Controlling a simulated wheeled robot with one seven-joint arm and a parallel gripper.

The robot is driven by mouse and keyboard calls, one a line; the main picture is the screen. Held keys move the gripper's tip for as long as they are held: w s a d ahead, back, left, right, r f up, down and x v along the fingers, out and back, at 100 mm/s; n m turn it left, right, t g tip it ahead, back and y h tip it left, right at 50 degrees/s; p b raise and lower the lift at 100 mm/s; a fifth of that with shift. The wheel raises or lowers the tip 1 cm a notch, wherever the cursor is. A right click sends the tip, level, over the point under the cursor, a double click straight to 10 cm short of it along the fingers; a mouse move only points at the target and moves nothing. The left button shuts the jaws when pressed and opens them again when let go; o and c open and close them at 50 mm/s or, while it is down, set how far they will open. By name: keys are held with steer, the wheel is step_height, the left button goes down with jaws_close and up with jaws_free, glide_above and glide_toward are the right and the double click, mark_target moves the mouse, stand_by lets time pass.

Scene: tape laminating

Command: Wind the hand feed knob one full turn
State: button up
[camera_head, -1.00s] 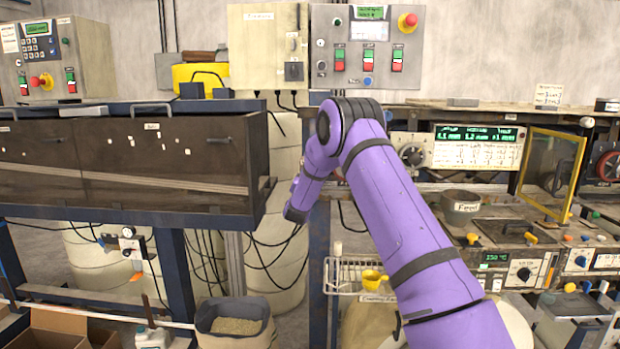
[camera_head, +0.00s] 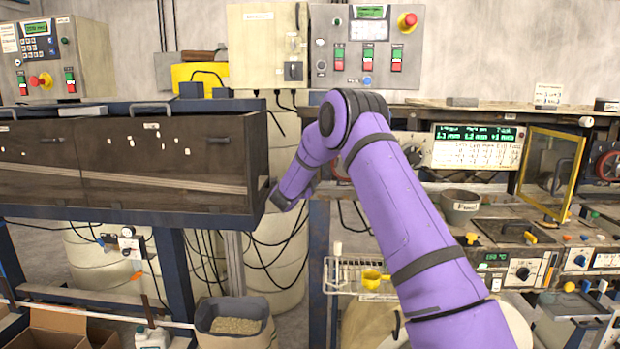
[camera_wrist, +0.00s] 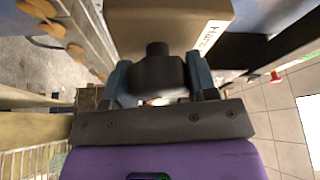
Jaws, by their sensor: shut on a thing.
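The hand feed knob (camera_wrist: 157,76) is a dark round knob with a short stem, on the near side of a tan box (camera_wrist: 165,18) in the wrist view. A white label on the box is partly readable and seems to begin with "Hand". My gripper (camera_wrist: 160,84) has one blue-grey finger on each side of the knob and is shut on it. In the head view my purple arm covers the gripper, and I cannot make out the knob there. No mark showing the knob's angle is visible.
A long dark cabinet (camera_head: 120,165) stands left of my arm. A bench with a yellow frame (camera_head: 551,172), a grey pot (camera_head: 460,207) and several control panels is on the right. A wire basket (camera_head: 345,275) and a grain-filled bin (camera_head: 235,327) are below.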

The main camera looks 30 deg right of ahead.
steer(key=shift+f+m+g+y, duration=0.1)
steer(key=shift+m+g+y, duration=0.25)
steer(key=shift+m, duration=0.45)
steer(key=o, duration=0.9)
steer(key=shift+a, duration=0.1)
steer(key=v, duration=1)
steer(key=shift+s+a, duration=0.25)
